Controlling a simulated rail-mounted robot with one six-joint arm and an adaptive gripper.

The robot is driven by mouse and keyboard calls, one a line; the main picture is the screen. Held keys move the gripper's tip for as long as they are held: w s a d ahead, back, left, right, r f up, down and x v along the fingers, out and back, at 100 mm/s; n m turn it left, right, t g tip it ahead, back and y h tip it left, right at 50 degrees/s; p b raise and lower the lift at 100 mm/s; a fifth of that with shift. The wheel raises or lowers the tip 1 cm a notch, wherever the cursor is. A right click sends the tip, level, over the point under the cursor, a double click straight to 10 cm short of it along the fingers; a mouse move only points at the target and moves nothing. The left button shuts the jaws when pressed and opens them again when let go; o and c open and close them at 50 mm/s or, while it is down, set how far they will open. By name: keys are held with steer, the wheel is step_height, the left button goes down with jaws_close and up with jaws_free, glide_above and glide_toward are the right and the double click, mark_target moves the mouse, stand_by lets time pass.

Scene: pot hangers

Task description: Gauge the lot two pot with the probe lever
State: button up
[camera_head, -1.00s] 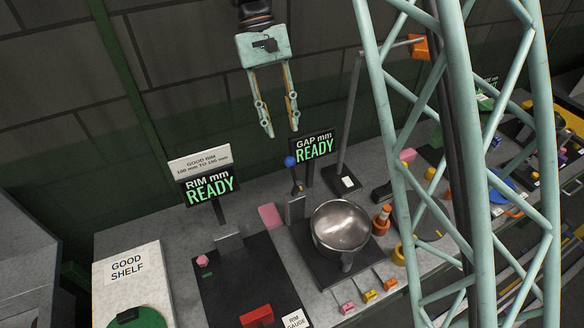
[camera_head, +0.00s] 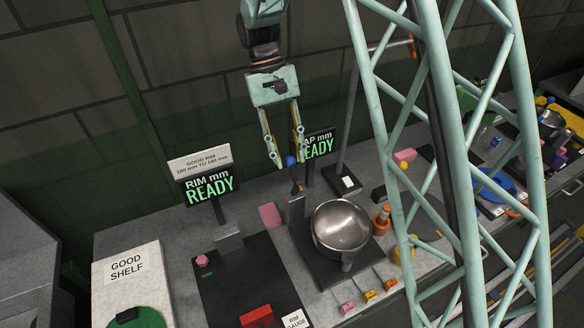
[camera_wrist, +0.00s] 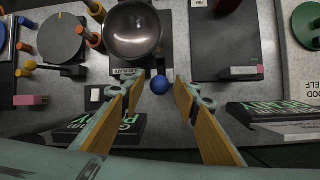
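A steel pot (camera_head: 341,226) sits on a dark gauge plate (camera_head: 318,262), its handle toward the front. Beside its back left is the probe lever, with a blue ball knob (camera_head: 290,161) on top. My gripper (camera_head: 290,160) is open and empty, its fingertips at about the height of the knob in the head view. In the wrist view the blue knob (camera_wrist: 159,85) lies between and just beyond the fingertips (camera_wrist: 160,88), and the pot (camera_wrist: 133,30) is above it. I cannot tell whether a finger touches the knob. The gap display (camera_head: 320,145) reads READY, partly covered by my gripper.
The rim display (camera_head: 210,186) reads READY behind the dark rim gauge plate (camera_head: 225,285) with its red block (camera_head: 257,316). The good shelf (camera_head: 127,270) is at left. A tall grey post (camera_head: 349,110) stands right of the gap display. Small coloured pieces stand along the front right.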

mark_target(291, 164)
steer(key=shift+x, duration=2.15)
steer(key=shift+c, duration=0.2)
jaws_close()
